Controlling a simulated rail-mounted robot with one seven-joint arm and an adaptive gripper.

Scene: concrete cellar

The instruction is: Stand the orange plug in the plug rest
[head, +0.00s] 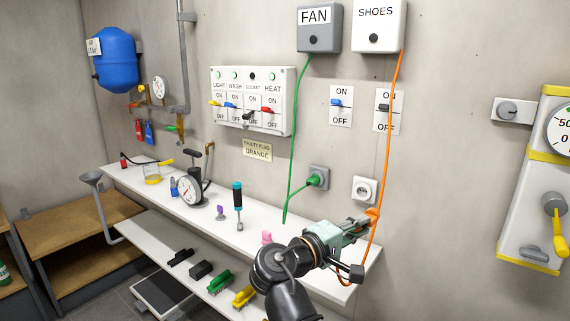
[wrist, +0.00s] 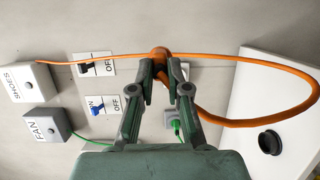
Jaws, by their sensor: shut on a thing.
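The orange plug (head: 374,213) is in my gripper (head: 366,220), in front of the wall below the white socket (head: 365,190). In the wrist view my gripper (wrist: 161,75) is shut on the orange plug (wrist: 160,53), which is partly hidden by the fingers. The orange cable (head: 393,115) runs from the SHOES box to the plug area and makes a wide loop (wrist: 308,85) in the wrist view. A black round ring, which looks like the plug rest (wrist: 270,141), sits on the white shelf, apart from the plug. I cannot make it out in the head view.
The white shelf (head: 305,232) holds a pink item (head: 266,237), a teal-handled tool (head: 238,203) and a gauge (head: 190,190). A green plug (head: 315,181) sits in the grey socket. Its green cable (head: 291,140) hangs near the arm. Brushes lie on the lower shelf.

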